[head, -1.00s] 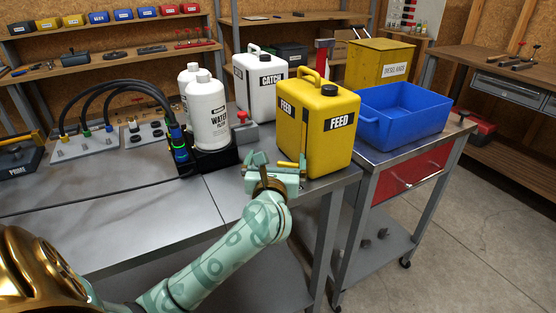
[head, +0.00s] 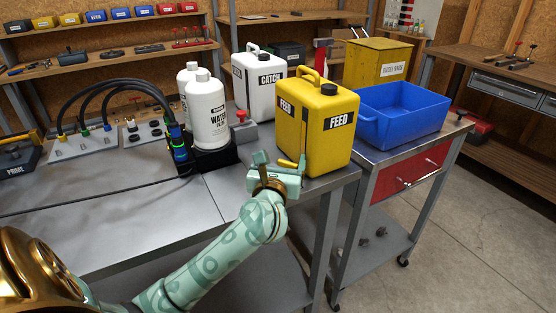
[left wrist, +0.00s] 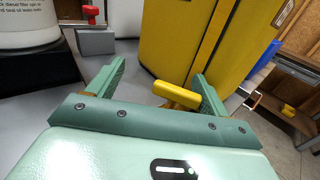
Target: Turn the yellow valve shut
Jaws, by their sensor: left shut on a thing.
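The yellow FEED canister (head: 318,125) stands upright at the bench's right end. The yellow valve handle (head: 287,164) shows low at its front left side. In the left wrist view the handle (left wrist: 177,95) lies as a short yellow bar between my green fingers, in front of the canister (left wrist: 185,35). My left gripper (head: 281,163) is at the handle and shut on it; the finger contact is hard to see. In the left wrist view the gripper (left wrist: 160,85) faces the canister's lower part. The valve body is mostly hidden. My right gripper is not in view.
A white CATCH canister (head: 262,85) and white WATER bottles (head: 208,115) stand behind and left. A red-topped grey block (head: 245,132) is close by. A blue bin (head: 400,118) sits on the cart at right. The bench's front left is mostly clear.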

